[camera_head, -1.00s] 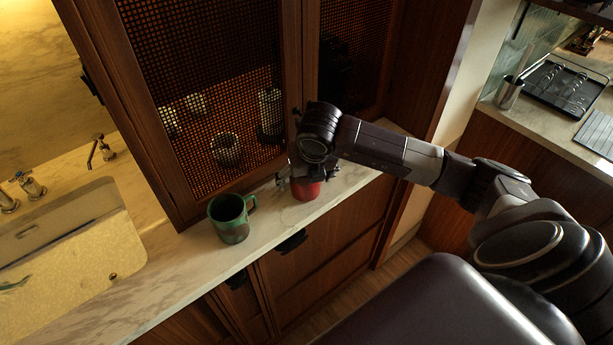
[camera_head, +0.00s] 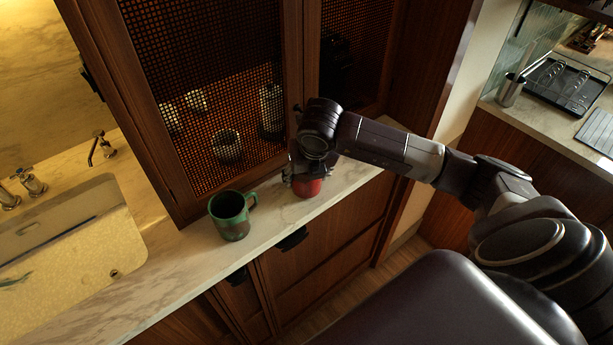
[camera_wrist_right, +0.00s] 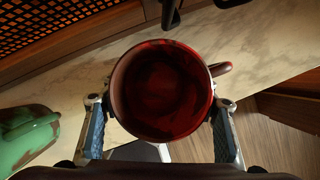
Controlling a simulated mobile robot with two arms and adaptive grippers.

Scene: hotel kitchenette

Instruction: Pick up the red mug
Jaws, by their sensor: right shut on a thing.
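The red mug (camera_head: 307,187) is at the marble counter in front of the mesh-door cabinet. It is partly hidden under my right gripper (camera_head: 303,178) in the head view. In the right wrist view I look down into the red mug (camera_wrist_right: 162,92), with its handle at the upper right. The two fingers of my right gripper (camera_wrist_right: 160,125) press on opposite sides of the mug. I cannot tell whether its base touches the counter. My left gripper is not in view.
A green mug (camera_head: 231,216) stands on the counter (camera_head: 184,262) just left of the red mug; it also shows in the wrist view (camera_wrist_right: 28,135). The wooden cabinet (camera_head: 292,60) rises close behind. A sink (camera_head: 70,240) lies at left.

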